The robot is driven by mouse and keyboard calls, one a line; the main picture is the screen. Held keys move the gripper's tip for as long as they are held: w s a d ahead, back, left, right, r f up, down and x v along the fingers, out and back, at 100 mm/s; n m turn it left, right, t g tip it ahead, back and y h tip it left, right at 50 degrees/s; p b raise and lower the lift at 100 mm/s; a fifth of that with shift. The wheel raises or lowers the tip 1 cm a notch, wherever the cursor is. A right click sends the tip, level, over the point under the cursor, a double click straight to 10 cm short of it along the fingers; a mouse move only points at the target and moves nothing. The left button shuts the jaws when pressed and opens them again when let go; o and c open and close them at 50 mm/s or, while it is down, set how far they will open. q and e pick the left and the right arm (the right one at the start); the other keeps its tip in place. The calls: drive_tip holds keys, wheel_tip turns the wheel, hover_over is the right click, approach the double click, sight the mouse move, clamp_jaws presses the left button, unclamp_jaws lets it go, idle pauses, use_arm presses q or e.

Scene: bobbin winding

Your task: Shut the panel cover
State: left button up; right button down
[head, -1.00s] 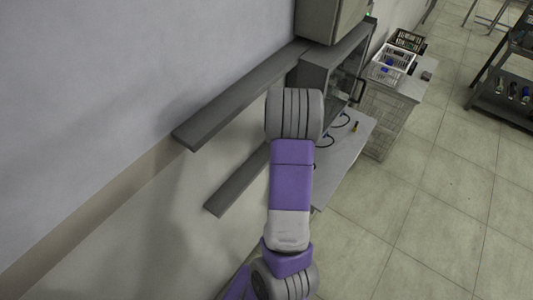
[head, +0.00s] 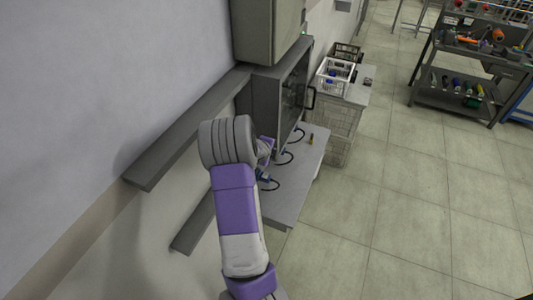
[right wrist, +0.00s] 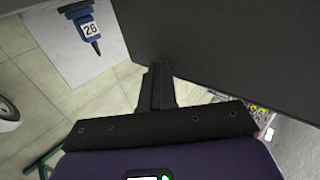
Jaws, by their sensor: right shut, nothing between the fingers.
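The grey panel cabinet (head: 262,92) is mounted on the wall in the head view. Its front (head: 292,88) faces right and carries a black handle (head: 310,98); how far the cover stands open I cannot tell. One purple and grey arm of mine reaches up beside the cabinet, and its hand is mostly hidden behind the arm's grey joint. In the right wrist view my right gripper (right wrist: 158,72) is shut and empty. A large dark flat surface (right wrist: 225,45) fills the upper right there, close to the fingertips; contact is unclear. My left gripper is not in view.
A blue connector marked 26 (right wrist: 90,30) shows in the right wrist view. Crates (head: 334,78) stand beyond. A tool cart (head: 455,95) stands at far right. The floor between is clear.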

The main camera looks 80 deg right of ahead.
use_arm(q)
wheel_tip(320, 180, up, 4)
drive_tip(key=p, duration=0.3)
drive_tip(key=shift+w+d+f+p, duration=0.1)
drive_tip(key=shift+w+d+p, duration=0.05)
drive_tip(key=shift+p, duration=0.25)
use_arm(e)
drive_tip(key=a+f+v, duration=0.1)
drive_tip(key=f+v, duration=0.1)
drive_tip(key=v, duration=1.1)
drive_tip(key=shift+w+a, duration=0.2)
drive_tip(key=shift+a, duration=0.2)
